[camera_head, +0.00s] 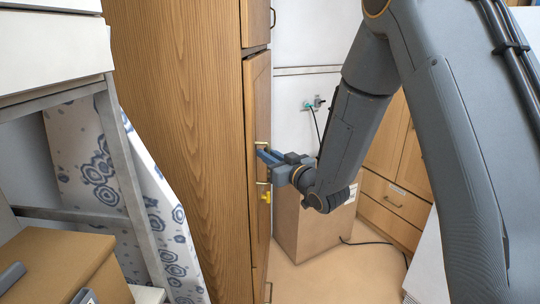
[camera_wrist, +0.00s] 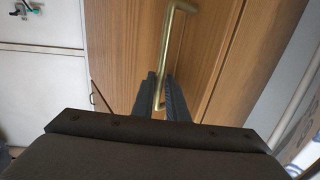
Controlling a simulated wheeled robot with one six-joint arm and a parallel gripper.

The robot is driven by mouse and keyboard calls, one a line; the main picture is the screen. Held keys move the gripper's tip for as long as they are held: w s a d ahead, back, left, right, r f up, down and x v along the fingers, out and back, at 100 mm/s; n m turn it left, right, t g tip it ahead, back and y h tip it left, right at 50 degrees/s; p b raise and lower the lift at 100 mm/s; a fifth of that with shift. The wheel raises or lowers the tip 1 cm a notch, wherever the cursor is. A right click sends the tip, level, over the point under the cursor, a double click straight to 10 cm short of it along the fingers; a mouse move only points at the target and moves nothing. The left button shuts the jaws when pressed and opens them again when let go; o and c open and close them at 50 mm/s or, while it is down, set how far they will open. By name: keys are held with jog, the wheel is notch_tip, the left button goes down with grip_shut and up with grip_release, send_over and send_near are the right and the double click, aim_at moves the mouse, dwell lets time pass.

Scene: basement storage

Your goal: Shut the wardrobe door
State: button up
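The tall wooden wardrobe (camera_head: 180,130) stands left of centre in the head view, its front seen at a steep angle. Its lower door (camera_head: 259,100) looks nearly flush with the body; I cannot tell whether a narrow gap is left. In the wrist view the door (camera_wrist: 120,50) fills the middle, with a dark line along its right edge. A brass bar handle (camera_wrist: 172,35) stands out from it. My gripper (camera_head: 264,155) is at the door front. In the wrist view its dark fingers (camera_wrist: 161,90) lie close on both sides of the handle, seemingly shut on it.
A brown box (camera_head: 312,222) stands on the floor beyond the wardrobe. Wooden cabinets (camera_head: 393,203) are at the back right. A patterned ironing board (camera_head: 100,170) leans left of the wardrobe. A cable (camera_head: 375,243) lies on the otherwise open floor (camera_head: 335,277).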

jog(key=b+v, duration=0.2)
jog(key=v, duration=0.5)
jog(key=shift+s+d, duration=0.2)
jog(key=shift+s, duration=0.15)
